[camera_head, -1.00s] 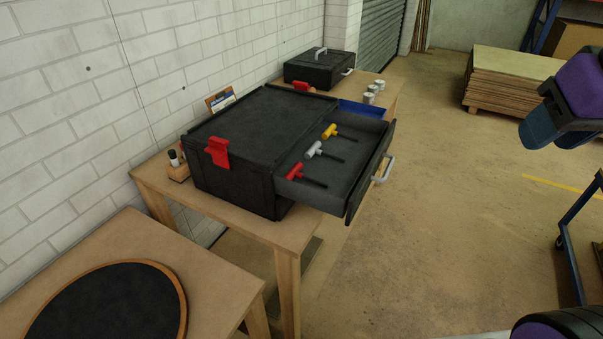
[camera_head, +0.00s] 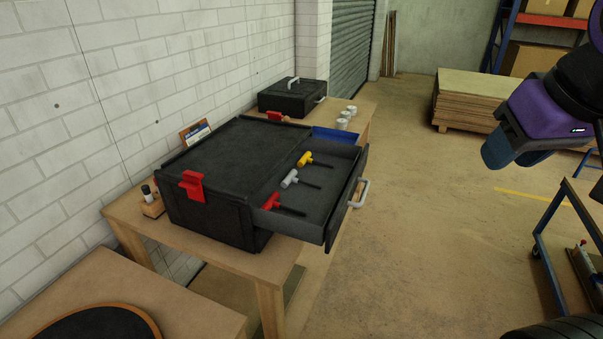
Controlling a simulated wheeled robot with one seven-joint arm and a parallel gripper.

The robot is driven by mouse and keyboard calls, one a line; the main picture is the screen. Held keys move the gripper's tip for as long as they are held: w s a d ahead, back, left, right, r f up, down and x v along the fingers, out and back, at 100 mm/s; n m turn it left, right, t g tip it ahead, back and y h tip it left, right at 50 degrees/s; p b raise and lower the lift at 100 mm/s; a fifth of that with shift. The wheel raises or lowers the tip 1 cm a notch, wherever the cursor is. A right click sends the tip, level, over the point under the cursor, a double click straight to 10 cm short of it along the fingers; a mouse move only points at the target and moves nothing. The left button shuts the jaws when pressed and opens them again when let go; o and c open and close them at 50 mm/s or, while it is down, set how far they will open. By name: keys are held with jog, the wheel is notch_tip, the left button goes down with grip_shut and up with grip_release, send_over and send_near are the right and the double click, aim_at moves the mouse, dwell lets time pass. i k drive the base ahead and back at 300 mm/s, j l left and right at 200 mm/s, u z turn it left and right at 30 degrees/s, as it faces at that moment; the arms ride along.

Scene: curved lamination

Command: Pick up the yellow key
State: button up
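The yellow key (camera_head: 306,159) has a T-shaped handle and a dark shaft pointing right. It lies in the open drawer (camera_head: 328,206) of a black toolbox (camera_head: 232,150), at the far end of a row. A grey key (camera_head: 290,178) and a red key (camera_head: 271,201) of the same shape lie nearer in that drawer. My gripper (camera_head: 496,155) is at the right, in the air, well apart from the drawer. Its blue fingertips show, but the angle does not show whether they are apart. No key is seen in it.
The toolbox stands on a wooden table (camera_head: 262,262) against a white brick wall. A second black case (camera_head: 292,97), white cups (camera_head: 345,120) and a blue tray (camera_head: 336,135) are behind it. A blue-framed cart (camera_head: 566,225) stands at right. The floor between is clear.

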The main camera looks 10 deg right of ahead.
aim_at(305, 158)
jog(key=i+l+u, duration=0.4)
jog(key=l, duration=0.25)
jog(key=i+l+u, duration=0.2)
jog(key=l, duration=0.2)
jog(key=i+l+u, duration=0.2)
jog(key=l, duration=0.2)
